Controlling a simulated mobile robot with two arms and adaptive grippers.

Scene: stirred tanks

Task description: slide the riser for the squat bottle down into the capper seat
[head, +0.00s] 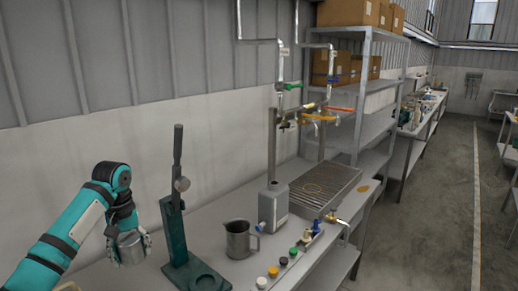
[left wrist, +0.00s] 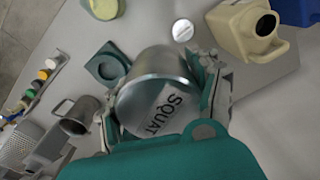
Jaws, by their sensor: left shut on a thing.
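My left gripper (head: 130,247) is shut on the riser (head: 131,246), a silvery metal cylinder, at the left end of the bench. In the left wrist view the riser (left wrist: 158,92) sits between the fingers and its label reads SQUAT. The green capper (head: 180,225) stands upright just right of the gripper, with a tall lever. Its seat (head: 203,281) is a round recess in the base, empty. The seat also shows in the left wrist view (left wrist: 107,67), beside the riser and apart from it. My right gripper is not in view.
A metal jug (head: 239,240) stands right of the capper. A row of coloured caps (head: 283,262) lies along the front edge. A beige jerrycan (left wrist: 250,30) and a white round disc (left wrist: 182,30) are near the gripper. A drain rack (head: 325,186) is farther back.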

